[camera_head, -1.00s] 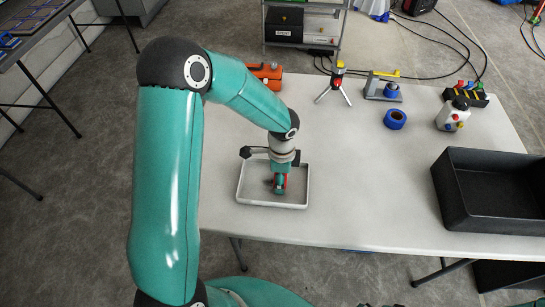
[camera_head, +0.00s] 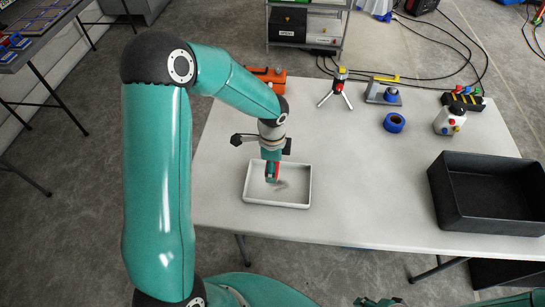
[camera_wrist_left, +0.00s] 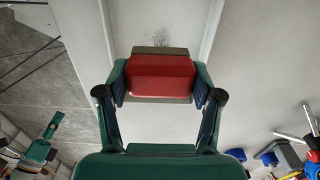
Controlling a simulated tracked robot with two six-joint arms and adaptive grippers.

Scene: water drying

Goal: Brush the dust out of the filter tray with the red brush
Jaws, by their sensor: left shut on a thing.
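The filter tray (camera_head: 290,204) is a shallow white rectangular tray near the table's front left. A grey patch of dust (camera_head: 283,185) lies on its floor; it also shows in the left wrist view (camera_wrist_left: 154,42). My left gripper (camera_head: 271,177) points down over the left half of the tray. It is shut on the red brush (camera_wrist_left: 161,76), whose red block sits between both fingers with a brownish bristle strip beyond it. The dust lies just past the bristles. I cannot tell whether the bristles touch the tray floor.
A deep black bin (camera_head: 490,218) stands at the table's right. A blue tape roll (camera_head: 394,123), a small tripod (camera_head: 338,88), a white bottle-like item (camera_head: 449,120) and an orange tool (camera_head: 268,78) lie toward the back. The table's middle is clear.

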